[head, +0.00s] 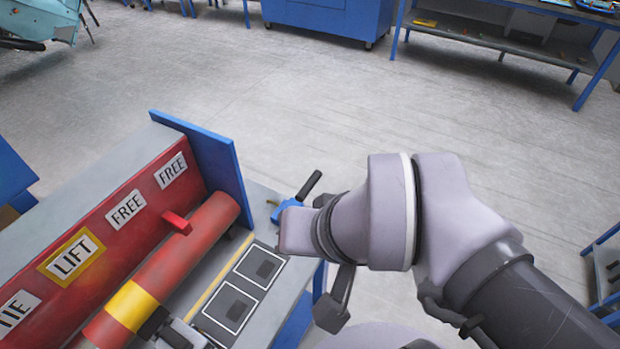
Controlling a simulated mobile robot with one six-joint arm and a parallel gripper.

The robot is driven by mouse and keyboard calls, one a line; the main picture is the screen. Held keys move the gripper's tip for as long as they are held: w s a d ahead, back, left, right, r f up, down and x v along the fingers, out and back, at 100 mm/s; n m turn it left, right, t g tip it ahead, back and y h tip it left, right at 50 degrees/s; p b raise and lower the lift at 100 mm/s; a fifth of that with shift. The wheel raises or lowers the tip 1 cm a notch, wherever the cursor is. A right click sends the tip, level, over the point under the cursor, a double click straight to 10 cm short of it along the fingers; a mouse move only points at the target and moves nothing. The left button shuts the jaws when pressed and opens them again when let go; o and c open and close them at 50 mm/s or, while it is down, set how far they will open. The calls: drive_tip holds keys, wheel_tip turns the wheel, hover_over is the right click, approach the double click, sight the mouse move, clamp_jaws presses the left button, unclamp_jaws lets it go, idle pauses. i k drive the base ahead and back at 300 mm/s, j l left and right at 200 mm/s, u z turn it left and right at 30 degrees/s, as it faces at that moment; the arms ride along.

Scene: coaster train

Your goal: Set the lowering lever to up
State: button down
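A small lever with a black handle (309,185) and a blue body (287,211) is at the far right corner of the grey bench. It looks like the lowering lever, but no label on it can be read. Its handle tilts up and to the right. My arm comes in from the lower right, and its wrist is close beside the lever, on its right and nearer side. My gripper (334,311) shows only in part, as a dark finger below the wrist. The rest is hidden by the wrist, and I see nothing held.
The bench carries a red panel (100,222) with LIFT and FREE signs, a red cylinder with a yellow band (132,305), and two framed dark squares (262,267). A blue upright plate (207,155) stands left of the lever. Open grey floor lies beyond.

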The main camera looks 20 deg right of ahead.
sight(310, 183)
drive_tip(key=u, duration=2.05)
drive_tip(key=k+z, duration=0.1)
drive_tip(key=z, duration=2.15)
drive_tip(key=i+l+u, duration=0.3)
drive_tip(key=k, duration=0.1)
